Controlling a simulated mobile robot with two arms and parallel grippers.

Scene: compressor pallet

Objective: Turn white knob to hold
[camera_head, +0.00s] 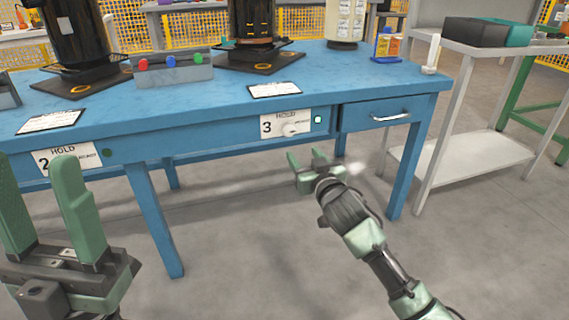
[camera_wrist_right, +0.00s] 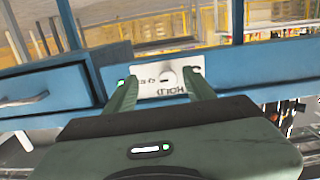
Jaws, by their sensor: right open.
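The white knob (camera_head: 291,129) is on a white panel (camera_head: 268,127) marked 3, on the front of the blue workbench. "HOLD" is printed above it, with a smaller word to its right. The knob's pointing direction is hard to read. My right gripper (camera_head: 311,163) is open and empty, below and in front of the panel, apart from the knob. In the right wrist view the knob (camera_wrist_right: 168,77) lies between the two fingers, farther off. My left gripper (camera_head: 35,165) is open and empty at the lower left.
A green light (camera_head: 318,119) is lit beside panel 3. Panel 2 (camera_head: 62,159) is partly hidden by my left gripper. A drawer (camera_head: 375,113) with a handle is right of the knob. Dark cylinders and a button box (camera_head: 172,73) stand on the bench. The floor before it is clear.

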